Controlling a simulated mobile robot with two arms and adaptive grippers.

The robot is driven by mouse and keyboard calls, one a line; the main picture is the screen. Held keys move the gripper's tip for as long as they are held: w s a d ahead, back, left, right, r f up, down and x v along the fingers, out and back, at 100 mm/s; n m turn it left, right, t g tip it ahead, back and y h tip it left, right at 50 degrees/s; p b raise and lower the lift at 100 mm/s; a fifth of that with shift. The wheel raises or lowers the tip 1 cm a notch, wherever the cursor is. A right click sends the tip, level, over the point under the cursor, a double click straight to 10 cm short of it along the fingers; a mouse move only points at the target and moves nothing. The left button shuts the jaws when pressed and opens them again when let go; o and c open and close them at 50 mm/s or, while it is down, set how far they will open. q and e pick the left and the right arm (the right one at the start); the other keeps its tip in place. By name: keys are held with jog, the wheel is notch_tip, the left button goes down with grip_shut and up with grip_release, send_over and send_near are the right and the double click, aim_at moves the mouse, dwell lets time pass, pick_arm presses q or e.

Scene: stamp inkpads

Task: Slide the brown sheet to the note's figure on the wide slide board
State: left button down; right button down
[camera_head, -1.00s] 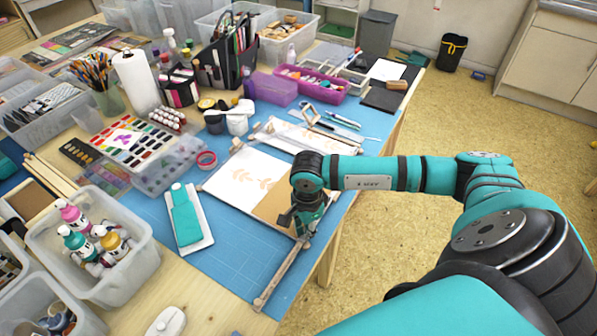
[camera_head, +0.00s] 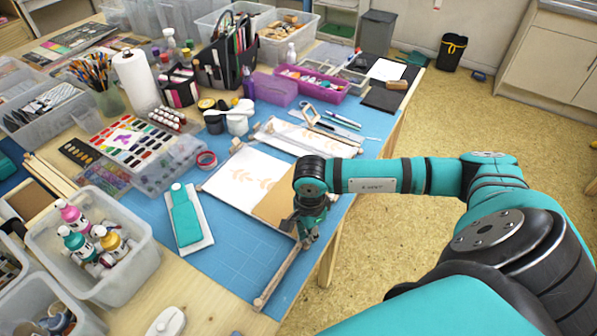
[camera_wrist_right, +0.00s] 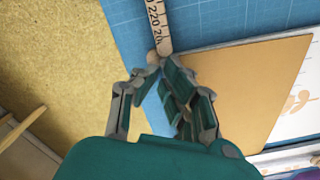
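The brown sheet (camera_head: 273,206) lies flat on the right end of the wide slide board (camera_head: 222,187), a white board with a pale orange leaf print. It also shows in the right wrist view (camera_wrist_right: 252,92). My right gripper (camera_head: 308,238) is low beside the sheet's right edge. Its fingers (camera_wrist_right: 156,80) are apart, with blue mat showing between them; contact with the sheet cannot be told. My left gripper is not in view. I cannot make out a note's figure.
A second, narrower slide board (camera_head: 290,140) lies behind. A teal bottle on a white tray (camera_head: 187,215) is at left. A clear bin of paint bottles (camera_head: 140,270) stands at front left. The blue mat (camera_head: 235,262) is clear in front of the board.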

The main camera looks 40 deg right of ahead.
jog(key=shift+s+f, duration=0.15)
jog(key=shift+s, duration=0.25)
jog(key=shift+s+a, duration=0.1)
jog(key=shift+s, duration=0.15)
jog(key=shift+s, duration=0.1)
jog(key=shift+s+a+r, duration=0.1)
jog(key=shift+s+r, duration=0.1)
jog(key=shift+s, duration=0.05)
jog(key=shift+s, duration=0.15)
jog(key=shift+s+a+f, duration=0.1)
jog(key=shift+s, duration=0.25)
jog(key=shift+s+b, duration=0.1)
jog(key=shift+b, duration=0.25)
jog(key=shift+s+a+f, duration=0.1)
jog(key=shift+s+a, duration=0.05)
jog(key=shift+s, duration=0.25)
